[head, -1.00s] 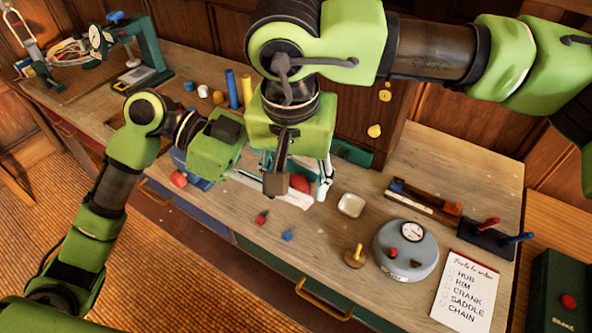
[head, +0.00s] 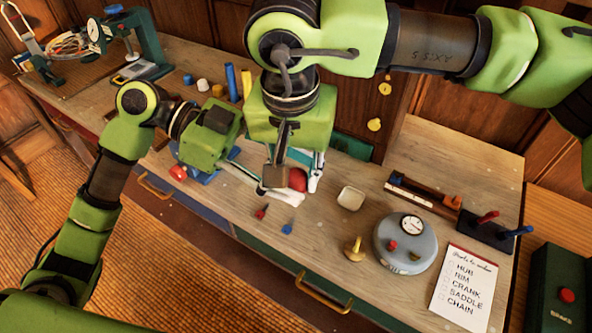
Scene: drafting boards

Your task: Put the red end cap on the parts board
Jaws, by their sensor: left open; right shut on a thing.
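My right gripper (head: 293,180) points down over the middle of the bench, with a rounded red piece (head: 298,179) between its fingers. The piece looks like the red end cap, partly hidden by the near finger. My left gripper (head: 210,142) is to its left, above the bench near the front edge; it is open, though its fingers are mostly hidden. A white and teal item (head: 276,196) lies below the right gripper, partly covered. I cannot tell which surface is the parts board.
Small red (head: 261,213) and blue (head: 288,228) pieces lie at the front. A white dish (head: 351,199), brass piece (head: 354,250), grey round device (head: 404,248) and checklist (head: 464,289) are to the right. Blue (head: 231,82) and yellow (head: 247,85) posts stand behind.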

